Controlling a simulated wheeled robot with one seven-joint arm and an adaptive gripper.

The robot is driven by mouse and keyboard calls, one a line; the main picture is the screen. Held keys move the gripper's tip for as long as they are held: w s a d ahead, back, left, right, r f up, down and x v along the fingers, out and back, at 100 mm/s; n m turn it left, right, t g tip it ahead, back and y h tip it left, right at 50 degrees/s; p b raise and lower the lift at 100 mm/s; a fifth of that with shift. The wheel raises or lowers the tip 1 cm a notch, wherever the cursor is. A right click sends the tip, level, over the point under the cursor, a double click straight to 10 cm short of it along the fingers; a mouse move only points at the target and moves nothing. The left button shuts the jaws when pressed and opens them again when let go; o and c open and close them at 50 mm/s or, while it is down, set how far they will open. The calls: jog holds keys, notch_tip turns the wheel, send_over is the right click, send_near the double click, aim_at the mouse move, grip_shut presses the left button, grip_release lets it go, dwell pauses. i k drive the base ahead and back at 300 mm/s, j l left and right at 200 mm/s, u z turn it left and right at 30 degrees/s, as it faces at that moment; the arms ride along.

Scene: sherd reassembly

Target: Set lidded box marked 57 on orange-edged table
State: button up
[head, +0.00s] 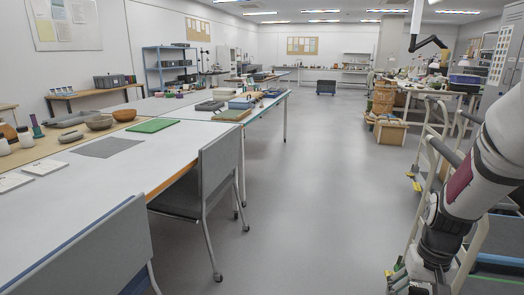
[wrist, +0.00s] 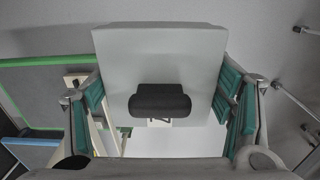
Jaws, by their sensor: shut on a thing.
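My gripper (wrist: 162,103) has teal-padded fingers on both sides of a light grey box (wrist: 160,55) and is shut on it. A black knob or handle sits on the box's near face, with a small pale label below it, too small to read. In the head view my arm comes down at the right edge, and the box cannot be made out there. The orange-edged table (head: 120,170) is at the left, with a pale top and an orange strip on its right side. My gripper is well to the right of it, across the aisle.
The aisle floor (head: 310,180) is clear. Carts stand near my arm.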

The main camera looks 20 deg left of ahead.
aim_at(142, 174)
jog(key=i+u, duration=0.1)
jog(key=u, duration=1.55)
jog(key=i+l, duration=0.2)
jog(key=i+l+u, duration=0.1)
jog(key=l, duration=0.35)
jog(key=i+l, duration=0.2)
jog(key=l, duration=0.15)
jog(key=i+l, duration=0.15)
jog(key=l, duration=0.15)
jog(key=i+l+u, duration=0.1)
jog(key=l, duration=0.25)
jog(key=i, duration=0.1)
